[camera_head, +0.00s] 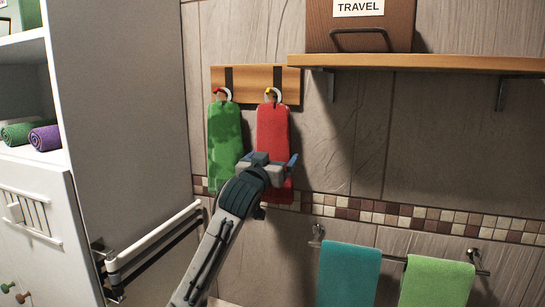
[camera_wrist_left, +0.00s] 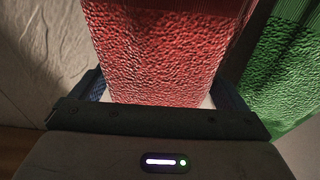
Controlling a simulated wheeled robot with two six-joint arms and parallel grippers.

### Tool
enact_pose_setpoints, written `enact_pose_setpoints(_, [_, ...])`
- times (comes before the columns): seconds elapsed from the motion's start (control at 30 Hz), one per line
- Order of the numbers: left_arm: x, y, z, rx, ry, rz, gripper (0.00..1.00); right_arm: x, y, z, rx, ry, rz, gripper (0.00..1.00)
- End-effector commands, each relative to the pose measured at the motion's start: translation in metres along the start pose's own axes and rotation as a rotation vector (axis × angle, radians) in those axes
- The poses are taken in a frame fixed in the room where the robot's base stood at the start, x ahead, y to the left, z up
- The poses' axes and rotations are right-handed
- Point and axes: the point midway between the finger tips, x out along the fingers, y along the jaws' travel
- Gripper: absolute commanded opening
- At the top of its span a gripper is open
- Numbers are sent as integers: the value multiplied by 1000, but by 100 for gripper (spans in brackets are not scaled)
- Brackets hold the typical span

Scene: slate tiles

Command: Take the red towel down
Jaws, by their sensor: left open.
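The red towel (camera_head: 272,128) hangs by a loop from the right peg of a wooden rack (camera_head: 253,82) on the tiled wall. My left gripper (camera_head: 271,166) is at its lower part and hides some of it. In the left wrist view the red towel (camera_wrist_left: 155,48) fills the space between the two blue fingers of my left gripper (camera_wrist_left: 162,95). The fingers are open, one on each side of the towel. Whether they touch it I cannot tell. My right gripper is not in view.
A green towel (camera_head: 224,138) hangs close on the left peg. A wooden shelf (camera_head: 430,66) with a TRAVEL box (camera_head: 360,30) juts out at upper right. Teal (camera_head: 347,275) and light green (camera_head: 436,283) towels hang on a low rail. A white cabinet (camera_head: 125,120) stands left.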

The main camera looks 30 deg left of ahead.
Motion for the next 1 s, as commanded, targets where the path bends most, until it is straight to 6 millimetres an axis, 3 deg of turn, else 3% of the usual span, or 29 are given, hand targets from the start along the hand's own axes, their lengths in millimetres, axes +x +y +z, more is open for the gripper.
enact_pose_setpoints(0.03, [9, 0, -4, -1, -3, -1, 95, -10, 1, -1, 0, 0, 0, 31])
enact_pose_setpoints(0.13, [17, 0, -2, 1, -2, -1, 95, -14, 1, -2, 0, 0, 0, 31])
enact_pose_setpoints(0.4, [20, 0, 0, 1, 0, 0, 95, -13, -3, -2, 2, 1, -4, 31])
enact_pose_setpoints(0.43, [20, 0, 0, 1, 0, 0, 93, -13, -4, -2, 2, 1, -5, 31])
enact_pose_setpoints(0.6, [20, 0, 0, 1, 0, 0, 60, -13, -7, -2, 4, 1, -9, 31])
enact_pose_setpoints(0.7, [20, 0, 0, 1, 0, 0, 45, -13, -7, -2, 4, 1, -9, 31])
enact_pose_setpoints(1.0, [20, 0, -1, 1, 1, 0, 45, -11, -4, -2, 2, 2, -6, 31])
